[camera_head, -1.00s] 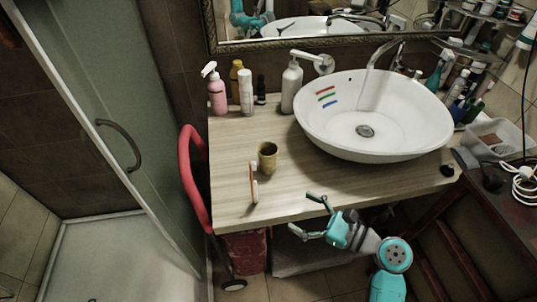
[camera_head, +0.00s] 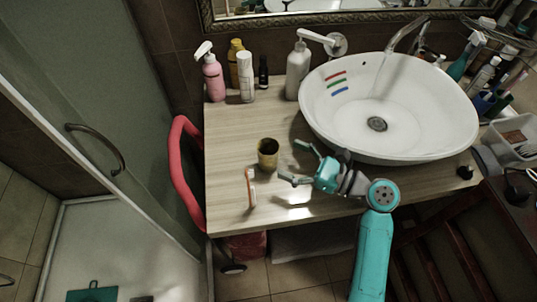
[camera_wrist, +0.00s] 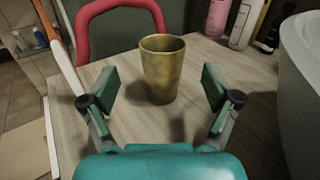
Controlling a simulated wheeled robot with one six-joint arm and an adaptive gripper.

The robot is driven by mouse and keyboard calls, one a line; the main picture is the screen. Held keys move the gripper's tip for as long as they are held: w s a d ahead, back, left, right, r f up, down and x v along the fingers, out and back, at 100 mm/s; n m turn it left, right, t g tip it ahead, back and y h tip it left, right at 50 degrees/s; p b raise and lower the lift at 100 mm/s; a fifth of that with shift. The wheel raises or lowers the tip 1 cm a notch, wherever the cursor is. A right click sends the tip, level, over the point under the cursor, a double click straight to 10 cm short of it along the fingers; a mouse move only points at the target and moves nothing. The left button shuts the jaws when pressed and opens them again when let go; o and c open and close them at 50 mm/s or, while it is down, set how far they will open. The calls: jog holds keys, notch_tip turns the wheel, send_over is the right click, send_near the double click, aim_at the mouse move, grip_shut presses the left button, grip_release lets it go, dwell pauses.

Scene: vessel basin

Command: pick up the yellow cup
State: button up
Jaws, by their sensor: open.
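The yellow cup (camera_head: 267,154) is a dull brownish-yellow tumbler standing upright on the wooden counter, left of the basin. It also shows in the wrist view (camera_wrist: 162,70), standing ahead of my gripper and roughly centred between the fingers. My gripper (camera_head: 292,162) is over the counter just right of the cup. In the wrist view my gripper (camera_wrist: 162,88) has its two fingers spread wide, with nothing held. The cup looks slightly beyond the fingertips; whether they touch it cannot be told, but a gap shows on both sides.
The white basin (camera_head: 440,140) is to the right. Several bottles, including a pink one (camera_head: 213,80), stand at the back. A red curved rail (camera_head: 180,170) is beside the left edge.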

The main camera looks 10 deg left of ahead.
aim_at(270, 151)
jog(key=shift+w+f+x, duration=0.1)
jog(key=shift+f+x, duration=0.05)
jog(key=shift+x, duration=1.4)
jog(key=shift+w+f+x, duration=0.15)
jog(key=shift+f+x, duration=0.05)
jog(key=shift+x, duration=1.35)
jog(key=c, duration=1.1)
